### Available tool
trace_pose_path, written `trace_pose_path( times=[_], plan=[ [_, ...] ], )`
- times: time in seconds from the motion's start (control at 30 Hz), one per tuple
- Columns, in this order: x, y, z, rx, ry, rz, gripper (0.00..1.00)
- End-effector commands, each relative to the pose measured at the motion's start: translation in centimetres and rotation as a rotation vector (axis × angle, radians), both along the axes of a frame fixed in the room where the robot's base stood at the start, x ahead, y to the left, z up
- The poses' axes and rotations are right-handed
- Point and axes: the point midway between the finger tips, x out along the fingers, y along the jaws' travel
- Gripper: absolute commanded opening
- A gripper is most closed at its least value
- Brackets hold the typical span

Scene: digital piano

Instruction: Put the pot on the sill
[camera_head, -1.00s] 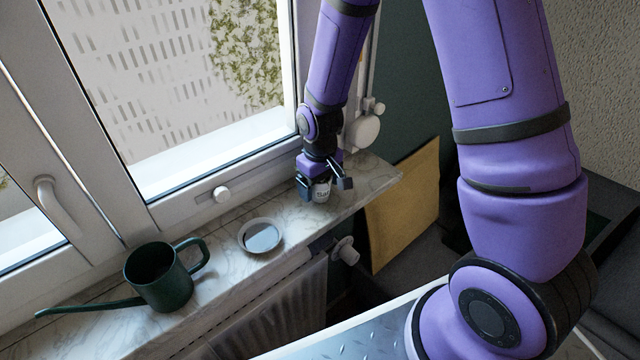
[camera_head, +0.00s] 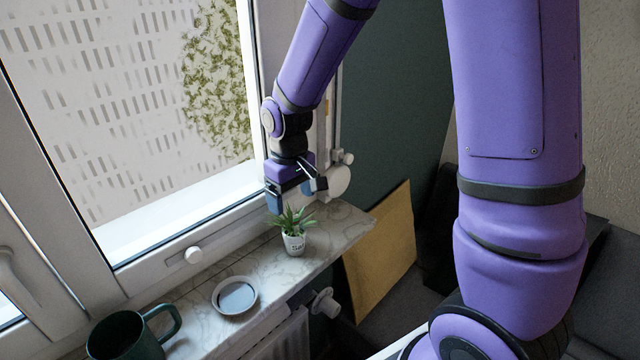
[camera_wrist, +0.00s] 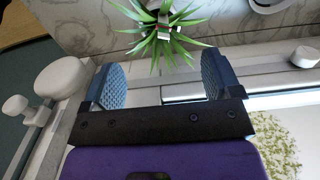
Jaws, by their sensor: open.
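A small white pot (camera_head: 293,243) with dark lettering and a spiky green plant stands upright on the marble sill (camera_head: 325,238), toward its right end. In the wrist view the plant (camera_wrist: 163,28) spreads its leaves beyond the fingertips and mostly hides the pot. My gripper (camera_head: 296,196) is above and slightly behind the pot, near the window frame. Its two blue-padded fingers are spread wide with nothing between them, as the wrist view also shows (camera_wrist: 162,82).
A white saucer (camera_head: 252,306) lies on the sill left of the pot. Bare marble lies right of the pot.

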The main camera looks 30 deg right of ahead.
Motion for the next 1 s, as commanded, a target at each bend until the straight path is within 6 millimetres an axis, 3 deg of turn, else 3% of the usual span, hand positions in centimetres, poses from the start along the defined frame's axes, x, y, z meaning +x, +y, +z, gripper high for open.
trace_pose_path(
  times=[0.17,0.37,0.7,1.0],
  plan=[
    [-0.4,-0.3,1.3,0.002,-0.018,-0.01,0.84],
    [-2.6,-1.9,6.4,0.011,-0.092,-0.059,0.84],
    [-9.1,-4.8,14.7,0.032,-0.238,-0.16,0.84],
    [-16.0,-6.8,19.4,0.055,-0.366,-0.247,0.84]
  ],
)
